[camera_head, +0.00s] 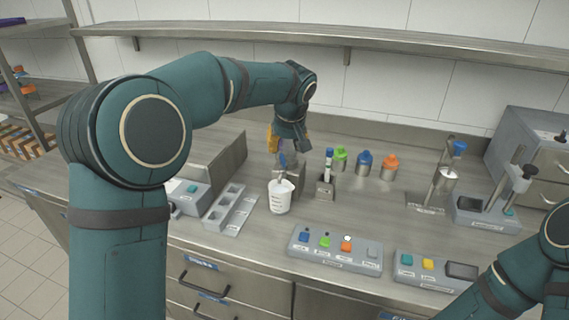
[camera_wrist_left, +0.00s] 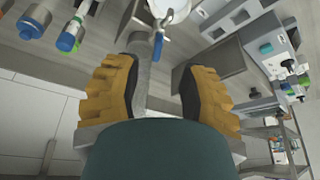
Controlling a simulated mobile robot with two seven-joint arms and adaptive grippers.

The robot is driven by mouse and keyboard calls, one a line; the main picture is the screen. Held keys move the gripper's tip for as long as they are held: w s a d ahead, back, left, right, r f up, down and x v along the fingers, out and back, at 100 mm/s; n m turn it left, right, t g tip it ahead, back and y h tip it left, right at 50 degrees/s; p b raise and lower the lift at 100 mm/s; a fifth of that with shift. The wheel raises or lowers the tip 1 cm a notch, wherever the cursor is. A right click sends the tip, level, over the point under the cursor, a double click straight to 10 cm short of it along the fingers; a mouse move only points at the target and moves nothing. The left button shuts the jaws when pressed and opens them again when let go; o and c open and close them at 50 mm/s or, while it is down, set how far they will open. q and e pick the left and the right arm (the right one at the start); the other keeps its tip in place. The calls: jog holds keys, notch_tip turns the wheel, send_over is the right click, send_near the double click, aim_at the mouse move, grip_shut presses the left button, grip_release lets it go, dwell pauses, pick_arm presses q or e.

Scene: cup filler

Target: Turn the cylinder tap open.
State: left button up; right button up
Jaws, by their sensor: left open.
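A metal tap pipe with a blue lever (camera_wrist_left: 157,46) runs between my left fingers in the left wrist view. In the head view the tap's blue lever (camera_head: 283,160) shows just below my left gripper (camera_head: 285,141). My left gripper, with yellow ribbed fingers, also shows in the left wrist view (camera_wrist_left: 162,78); it is open, one finger on each side of the pipe. I cannot tell whether either finger touches it. A white graduated cup (camera_head: 280,198) stands upright below the tap. My right arm shows at the lower right; its gripper is out of view.
Green, blue and orange-capped containers (camera_head: 363,164) stand right of the tap. A grey slotted rack (camera_head: 230,208) is left of the cup. A button panel (camera_head: 335,250) lies in front. A metal cylinder stand (camera_head: 443,182) with a blue-topped part is at right. A shelf (camera_head: 300,37) runs above.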

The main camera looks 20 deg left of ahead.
aim_at(284, 161)
pick_arm(q)
jog(key=b+x, duration=0.1)
jog(key=x, duration=0.7)
jog(key=shift+w+f, duration=0.1)
grip_shut()
